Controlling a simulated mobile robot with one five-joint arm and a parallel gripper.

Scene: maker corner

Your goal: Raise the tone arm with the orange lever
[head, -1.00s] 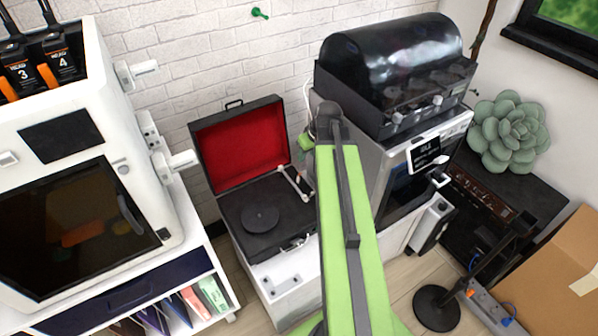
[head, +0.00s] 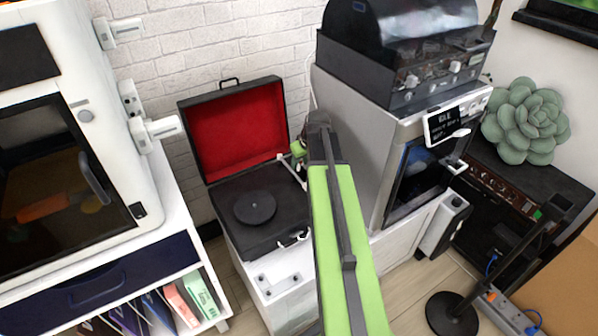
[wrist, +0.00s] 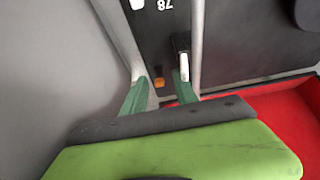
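The record player (head: 262,215) is a black deck in an open case with a red-lined lid (head: 240,130). Its pale tone arm (head: 291,170) lies at the deck's right side; a pale bar, seemingly the tone arm (wrist: 197,35), shows in the wrist view. The small orange lever (wrist: 159,82) shows between my fingertips, on the dark deck; I cannot tell if they touch it. My gripper (wrist: 160,84) has two green fingers, apart, with nothing held. In the head view my gripper (head: 299,150) is mostly hidden behind my arm, over the deck's right side.
A black-and-white switch (wrist: 182,60) sits close beside the right finger, near a "78" mark. The dark platter (head: 255,208) is left of the tone arm. A tall grey machine (head: 360,140) stands close on the right, a white printer cabinet (head: 75,150) on the left.

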